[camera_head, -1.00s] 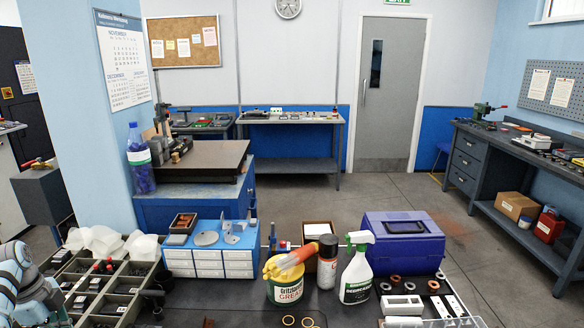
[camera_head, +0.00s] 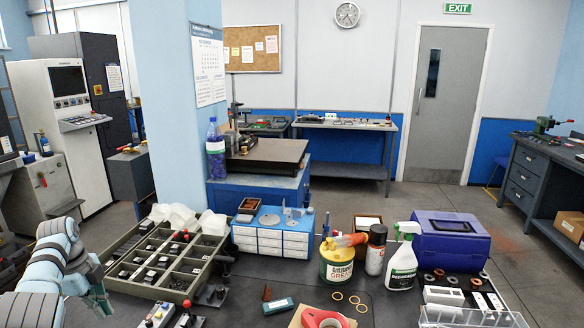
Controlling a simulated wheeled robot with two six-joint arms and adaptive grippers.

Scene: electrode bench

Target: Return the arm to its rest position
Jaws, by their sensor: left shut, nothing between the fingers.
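My left arm comes in at the lower left. Its left gripper (camera_head: 104,308) points down beside the left edge of the divided tray (camera_head: 122,250), over the bench's left end. The gripper is shut and holds nothing. It is small and partly turned away in this view. My right arm and right gripper are not in view.
The tray holds small dark parts and white bags. Right of it are a white-and-blue drawer unit (camera_head: 270,241), a grease tub (camera_head: 336,265), a spray bottle (camera_head: 403,262) and a purple toolbox (camera_head: 450,238). Rings and a red item (camera_head: 324,318) lie at the front.

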